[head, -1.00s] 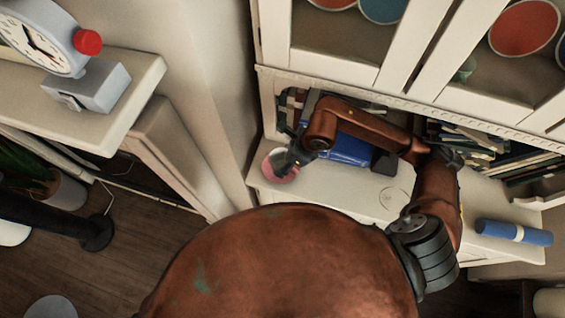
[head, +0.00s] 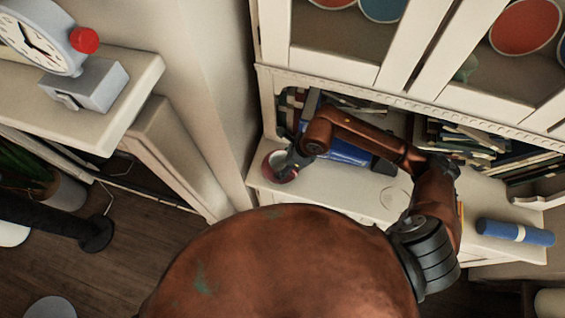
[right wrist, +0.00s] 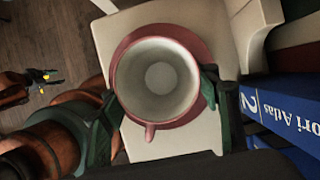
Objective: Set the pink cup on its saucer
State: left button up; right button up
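The pink cup (right wrist: 157,80) is upright, seen from above in the right wrist view, with a pale inside and its handle toward the lower edge. Its pink saucer (right wrist: 190,40) shows as a rim around the cup, mostly at the upper right. The cup is over the saucer; I cannot tell whether it rests on it. My right gripper (right wrist: 160,98) has one finger on each side of the cup; whether they press on it is unclear. In the head view the right gripper (head: 292,160) partly hides the cup (head: 278,163).
The white cabinet top (head: 345,198) holds the cup and saucer at its left end, by the wall. A blue book (head: 345,152) stands close to the right of my gripper. More books (head: 470,140) and a blue cylinder (head: 515,233) are further right.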

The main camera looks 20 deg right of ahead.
jog(key=o, duration=0.4)
jog(key=shift+r, duration=0.1)
jog(key=shift+r+p, duration=0.3)
jog(key=v, duration=0.4)
jog(key=shift+d+r, duration=0.15)
jog(key=shift+r, duration=0.2)
jog(key=s+d+b, duration=0.1)
jog(key=s+d, duration=0.6)
jog(key=d, duration=0.2)
jog(key=shift+d, duration=0.4)
